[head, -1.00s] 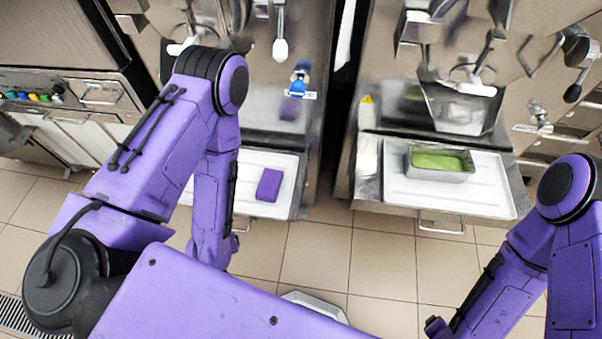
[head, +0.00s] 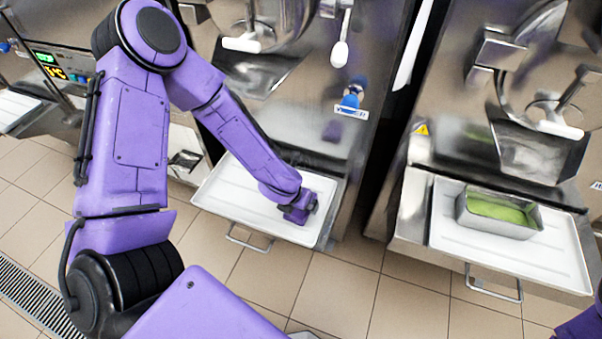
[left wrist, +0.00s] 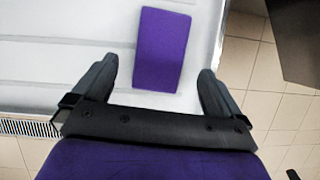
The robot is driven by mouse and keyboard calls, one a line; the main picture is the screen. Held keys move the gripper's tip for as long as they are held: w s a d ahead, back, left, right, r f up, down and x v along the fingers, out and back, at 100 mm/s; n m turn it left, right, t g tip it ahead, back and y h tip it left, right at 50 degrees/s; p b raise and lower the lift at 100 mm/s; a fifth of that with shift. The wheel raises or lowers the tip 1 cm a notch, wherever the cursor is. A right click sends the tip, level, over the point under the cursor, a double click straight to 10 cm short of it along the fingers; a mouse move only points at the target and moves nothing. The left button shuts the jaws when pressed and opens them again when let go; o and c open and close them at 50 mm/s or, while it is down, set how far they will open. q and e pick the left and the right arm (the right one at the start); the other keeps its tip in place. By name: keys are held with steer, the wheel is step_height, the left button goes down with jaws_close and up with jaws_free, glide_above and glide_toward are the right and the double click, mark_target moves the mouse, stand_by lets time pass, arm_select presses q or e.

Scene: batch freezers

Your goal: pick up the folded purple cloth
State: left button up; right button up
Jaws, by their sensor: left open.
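The folded purple cloth (left wrist: 163,50) lies flat on a white tray (left wrist: 60,75), near the tray's right edge in the left wrist view. My left gripper (left wrist: 157,72) is open and empty, with one dark finger to each side of the cloth's near end. I cannot tell its height above the tray. In the head view my left arm reaches down over the white tray (head: 230,200), and its purple wrist end (head: 298,207) covers the spot where the cloth lies. My right gripper is out of view; only a bit of my right arm shows at the lower right.
A steel batch freezer (head: 310,120) rises directly behind the tray. A wire handle (head: 250,238) sticks out below the tray's front edge. To the right, a second tray (head: 460,235) holds a metal pan (head: 470,215) of green contents. Tiled floor is clear in front.

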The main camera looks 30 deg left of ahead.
arm_select(q)
steer(key=x, duration=0.4)
steer(key=shift+w+a+f, duration=0.1)
steer(key=shift+w+f, duration=0.1)
steer(key=shift+w, duration=0.05)
steer(key=shift+s+r, duration=0.1)
steer(key=c, duration=1.1)
step_height(320, 180, up, 10)
steer(key=p, duration=0.2)
